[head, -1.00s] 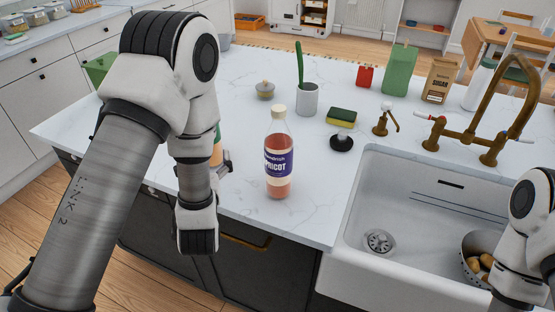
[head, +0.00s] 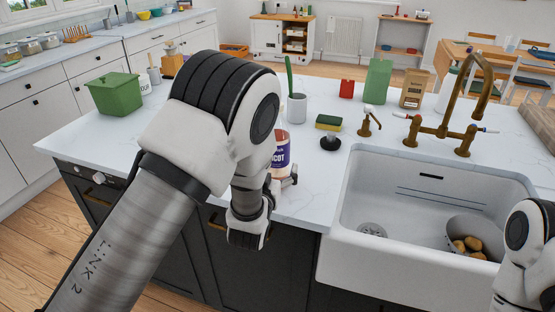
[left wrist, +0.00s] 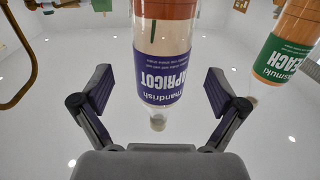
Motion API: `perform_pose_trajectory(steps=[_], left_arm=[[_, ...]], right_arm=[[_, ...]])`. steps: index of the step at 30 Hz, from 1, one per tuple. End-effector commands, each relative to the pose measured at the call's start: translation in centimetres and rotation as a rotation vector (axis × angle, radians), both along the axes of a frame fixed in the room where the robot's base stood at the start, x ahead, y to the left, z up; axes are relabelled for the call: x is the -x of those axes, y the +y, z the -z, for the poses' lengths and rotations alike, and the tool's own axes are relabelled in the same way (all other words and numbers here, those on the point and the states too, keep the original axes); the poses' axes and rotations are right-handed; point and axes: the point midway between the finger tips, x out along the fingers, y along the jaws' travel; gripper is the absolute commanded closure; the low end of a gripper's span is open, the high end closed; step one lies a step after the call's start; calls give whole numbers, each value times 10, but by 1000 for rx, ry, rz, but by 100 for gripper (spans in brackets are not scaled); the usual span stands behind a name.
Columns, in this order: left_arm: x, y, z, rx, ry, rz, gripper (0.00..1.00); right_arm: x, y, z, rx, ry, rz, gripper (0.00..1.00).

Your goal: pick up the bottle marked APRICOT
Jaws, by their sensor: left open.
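The APRICOT bottle (head: 282,158), with a purple label and orange-red contents, stands on the island counter in the head view, partly hidden behind my left arm. In the left wrist view the same bottle (left wrist: 163,75) appears upside down, in the middle between the two fingers. My left gripper (left wrist: 154,95) is open, one finger on each side of the bottle, with visible gaps between them and it. In the head view the left gripper (head: 286,182) shows only in part beside the bottle. My right gripper is out of view; only part of that arm shows at the right edge.
A green-labelled PEACH bottle (left wrist: 285,45) stands close by in the left wrist view. Behind the bottle are a pale cup (head: 297,108) and a sponge (head: 328,122). The sink (head: 345,235) is to the right. A green bin (head: 115,94) stands at left.

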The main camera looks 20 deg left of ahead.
Motion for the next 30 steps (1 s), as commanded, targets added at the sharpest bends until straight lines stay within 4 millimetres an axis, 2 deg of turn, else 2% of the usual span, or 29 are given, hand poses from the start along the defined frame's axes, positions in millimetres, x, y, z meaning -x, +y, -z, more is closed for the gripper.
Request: perform_pose_trajectory(steps=[6, 9, 17, 18, 23, 24, 25, 30], left_arm=[[-35, 4, -10, 1, -1, -1, 3], [-50, 6, -7, 0, -1, -2, 3], [-56, 6, -4, -3, -1, 0, 3], [-56, 6, -4, -2, -1, 0, 18], [-56, 6, -4, -2, -1, -1, 74], [-56, 6, -5, -2, -1, -1, 88], [-56, 6, -5, -2, -1, -1, 97], [-56, 6, -6, -2, -4, -1, 97]], right_arm=[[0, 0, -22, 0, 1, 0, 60], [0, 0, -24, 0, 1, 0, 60], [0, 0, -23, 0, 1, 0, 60], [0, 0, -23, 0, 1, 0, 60], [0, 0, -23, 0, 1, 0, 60], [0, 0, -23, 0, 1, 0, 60], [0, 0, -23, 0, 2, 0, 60], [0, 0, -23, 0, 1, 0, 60]])
